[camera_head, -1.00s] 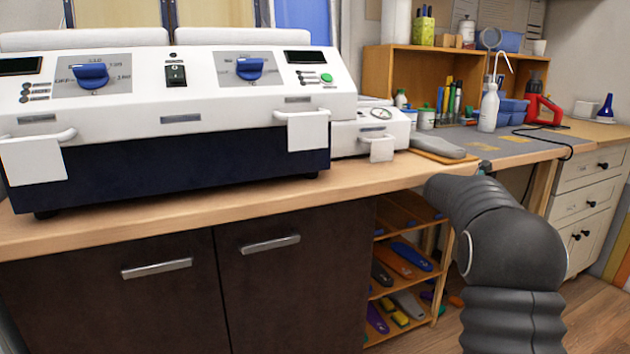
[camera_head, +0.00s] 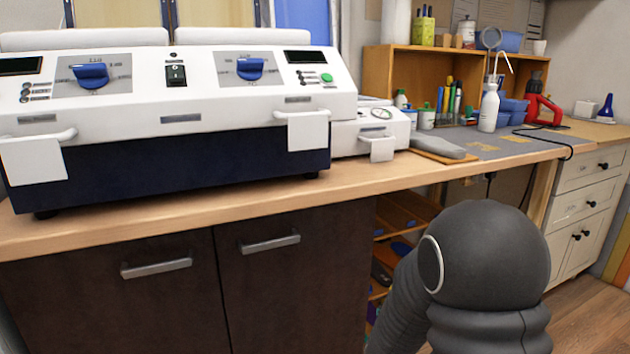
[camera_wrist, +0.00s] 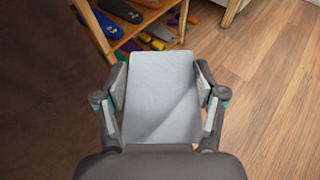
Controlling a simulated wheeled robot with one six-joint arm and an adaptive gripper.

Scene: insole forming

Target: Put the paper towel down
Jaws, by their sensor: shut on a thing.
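In the wrist view, my gripper (camera_wrist: 160,106) is shut on a pale grey-white rectangular piece, the paper towel (camera_wrist: 160,90). One finger presses on each side of it. It is held in the air above the floor, beside the dark cabinet front. The gripper and the towel do not show in the head view; only my dark arm is there, in front of the open shelf.
A wooden worktop (camera_head: 220,201) carries a white forming machine (camera_head: 180,110). A grey work surface with a white wash bottle (camera_head: 489,108) lies at the right. An open shelf (camera_wrist: 122,37) with insoles stands under the worktop. The wooden floor (camera_wrist: 265,90) is clear.

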